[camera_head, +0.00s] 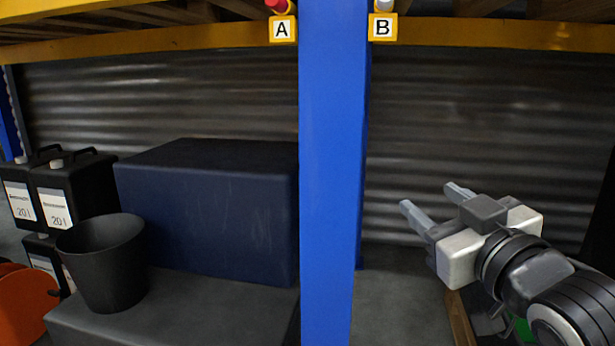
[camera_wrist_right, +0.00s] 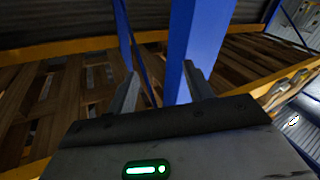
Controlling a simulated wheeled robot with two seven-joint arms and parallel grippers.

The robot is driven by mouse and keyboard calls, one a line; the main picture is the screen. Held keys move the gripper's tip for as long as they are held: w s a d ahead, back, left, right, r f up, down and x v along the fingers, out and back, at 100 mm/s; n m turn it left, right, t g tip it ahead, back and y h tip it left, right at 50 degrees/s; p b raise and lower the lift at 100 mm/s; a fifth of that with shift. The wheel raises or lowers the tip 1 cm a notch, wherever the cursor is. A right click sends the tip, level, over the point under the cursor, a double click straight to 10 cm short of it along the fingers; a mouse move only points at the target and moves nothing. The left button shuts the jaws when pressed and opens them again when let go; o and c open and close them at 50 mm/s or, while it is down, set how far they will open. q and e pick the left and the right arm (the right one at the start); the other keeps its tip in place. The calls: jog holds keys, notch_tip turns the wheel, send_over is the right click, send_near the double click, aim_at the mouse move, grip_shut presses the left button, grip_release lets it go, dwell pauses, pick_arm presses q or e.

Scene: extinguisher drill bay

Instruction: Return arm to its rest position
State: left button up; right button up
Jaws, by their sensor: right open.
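My right gripper (camera_head: 428,197) is at the right of the head view, to the right of the blue post. Its two fingers are apart with nothing between them. In the right wrist view the fingers of the right gripper (camera_wrist_right: 160,88) also stand apart and empty, with the blue post (camera_wrist_right: 198,45) beyond them. My left gripper is not in the head view.
A blue post (camera_head: 333,180) stands mid-view. Yellow beams carry label A (camera_head: 283,29) and label B (camera_head: 382,27). At left are a black bucket (camera_head: 103,262), a dark blue box (camera_head: 215,215), black canisters (camera_head: 68,192) and an orange object (camera_head: 25,305).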

jog(key=s+a+f+m+g+y, duration=0.1)
jog(key=s+a+f+g, duration=0.15)
jog(key=s+f, duration=0.45)
jog(key=s+a+f+m+g+y, duration=0.1)
jog(key=s+a+f, duration=0.25)
jog(key=f, duration=0.75)
jog(key=s+a+f+g+y, duration=0.1)
jog(key=s+a+f+g, duration=0.2)
jog(key=f, duration=0.7)
pick_arm(q)
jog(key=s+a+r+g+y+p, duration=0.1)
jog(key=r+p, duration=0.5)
jog(key=p, duration=0.6)
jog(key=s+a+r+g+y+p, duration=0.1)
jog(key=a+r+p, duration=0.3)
jog(key=p, duration=0.8)
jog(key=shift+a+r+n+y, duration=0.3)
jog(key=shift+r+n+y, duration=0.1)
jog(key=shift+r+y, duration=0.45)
pick_arm(e)
jog(key=s+d+r+h, duration=0.1)
jog(key=d+r, duration=0.1)
jog(key=r, duration=0.4)
jog(key=s+d+r+m+g+h, duration=0.1)
jog(key=s+d+r+h, duration=0.1)
jog(key=r, duration=0.3)
jog(key=shift+s+d+r+h, duration=0.15)
jog(key=shift+d+r+h, duration=0.2)
jog(key=shift+d, duration=0.4)
